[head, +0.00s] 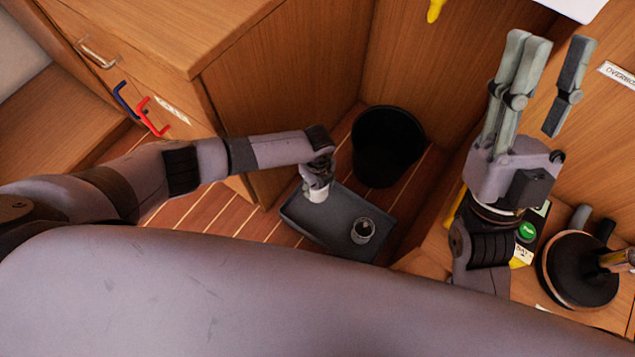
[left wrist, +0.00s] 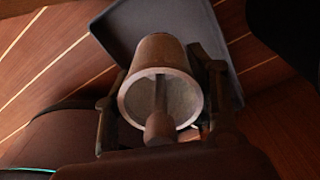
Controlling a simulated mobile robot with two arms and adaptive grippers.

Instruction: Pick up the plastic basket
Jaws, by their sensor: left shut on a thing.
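A black open-topped bin (head: 388,145), the thing most like a plastic basket, stands on the plank floor in the corner between wooden panels. My left gripper (head: 317,178) is left of and below the bin in the head view, apart from it. It is shut on a cup-like thing (head: 317,194), seen in the left wrist view as a brownish cylinder (left wrist: 158,52) with a grey rim between the fingers. The held thing is over a grey tray (head: 300,212); whether it touches the tray I cannot tell. My right gripper (head: 552,80) is raised, open and empty.
A small metal cup (head: 363,231) stands in the grey tray. A wooden cabinet (head: 285,100) with blue and red handles is beside my left arm. A round dark winch-like fitting (head: 578,270) is at the right. Plank floor shows around the tray.

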